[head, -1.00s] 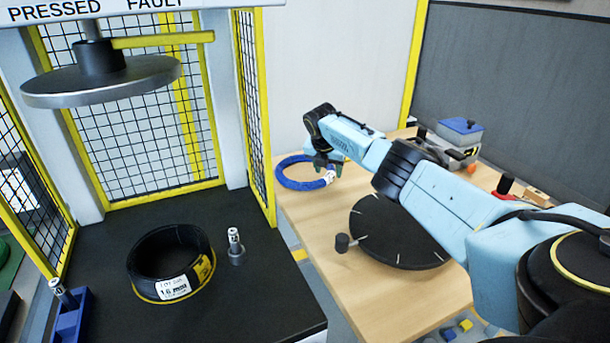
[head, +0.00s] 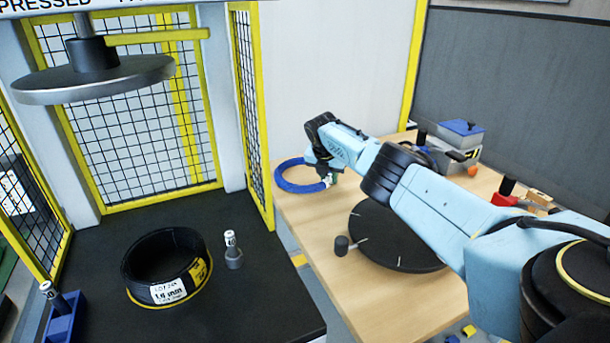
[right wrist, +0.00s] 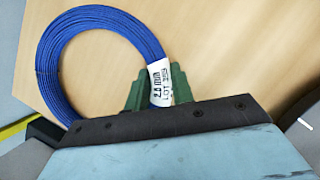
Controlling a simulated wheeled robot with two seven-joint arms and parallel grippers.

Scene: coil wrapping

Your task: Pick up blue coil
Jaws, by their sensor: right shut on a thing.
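The blue coil (head: 293,187) is at the back left of the wooden table in the head view. In the right wrist view the blue coil (right wrist: 66,32) is a flat ring with a white label (right wrist: 160,82) reading 2.0 mm. My right gripper (head: 331,178) is at the coil's right side. In the right wrist view its green fingers (right wrist: 158,88) sit on both sides of the ring at the label, shut on it. I cannot tell whether the coil is lifted off the table. My left gripper is not in view.
A black coil (head: 165,265) with a label lies on the dark press bed, below a round press plate (head: 95,79). A black turntable (head: 400,245) is on the wooden table (head: 345,285) beneath my right arm. A grey-and-blue device (head: 455,140) stands at the back right.

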